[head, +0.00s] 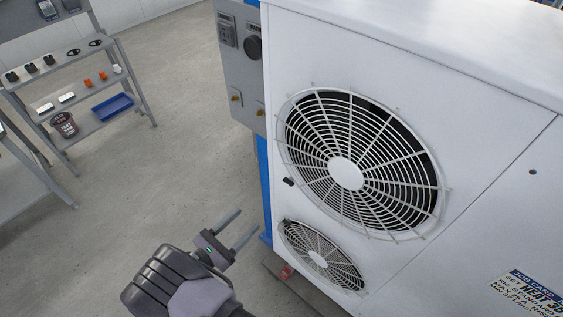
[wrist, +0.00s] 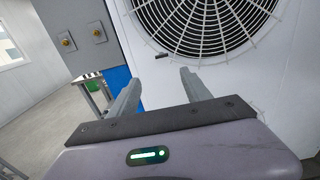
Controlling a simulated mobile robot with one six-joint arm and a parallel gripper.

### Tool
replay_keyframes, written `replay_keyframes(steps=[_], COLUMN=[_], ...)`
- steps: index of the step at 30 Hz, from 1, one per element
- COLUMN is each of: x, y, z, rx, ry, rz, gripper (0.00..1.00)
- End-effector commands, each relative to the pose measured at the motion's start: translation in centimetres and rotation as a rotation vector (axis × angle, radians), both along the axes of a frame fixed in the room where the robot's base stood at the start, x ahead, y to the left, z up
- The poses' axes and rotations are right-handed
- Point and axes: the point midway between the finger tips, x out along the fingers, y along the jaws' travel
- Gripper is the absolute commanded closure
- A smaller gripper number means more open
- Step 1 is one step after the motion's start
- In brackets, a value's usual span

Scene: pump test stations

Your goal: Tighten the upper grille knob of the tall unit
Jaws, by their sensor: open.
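The tall white unit (head: 480,150) stands at the right with an upper grille (head: 346,173) and a lower grille (head: 318,258). A small black knob (head: 288,182) sits at the lower left edge of the upper grille. In the wrist view the knob (wrist: 161,55) shows as a small dark piece just beyond the gap between my fingertips, below the grille (wrist: 205,20). My gripper (head: 249,220) is open and empty, below and left of the knob and apart from it. The fingers point toward the unit's left edge and front panel.
A grey control box (head: 238,65) with brass fittings stands beside the unit, with a blue post (head: 264,190) below it. A shelf rack (head: 75,100) with small parts and a blue tray (head: 113,106) stands at the back left. The floor between is clear.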

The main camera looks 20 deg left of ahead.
Motion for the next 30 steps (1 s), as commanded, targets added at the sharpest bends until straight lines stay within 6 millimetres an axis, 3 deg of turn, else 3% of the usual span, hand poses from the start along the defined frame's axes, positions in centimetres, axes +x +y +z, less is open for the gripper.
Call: replay_keyframes(steps=[4,12,18,24,30], x=[2.3,9.9,14.1,15.8,15.9], y=[-1.0,-4.3,-6.0,-6.6,-6.6], z=[-0.1,-0.1,-0.2,-0.2,-0.1], rx=[-0.005,-0.004,-0.002,-0.002,-0.002], ry=[-0.002,-0.001,0.0,0.0,0.0], rz=[0.001,-0.002,0.001,0.002,0.003], gripper=[0.44,0.44,0.44,0.44,0.44])
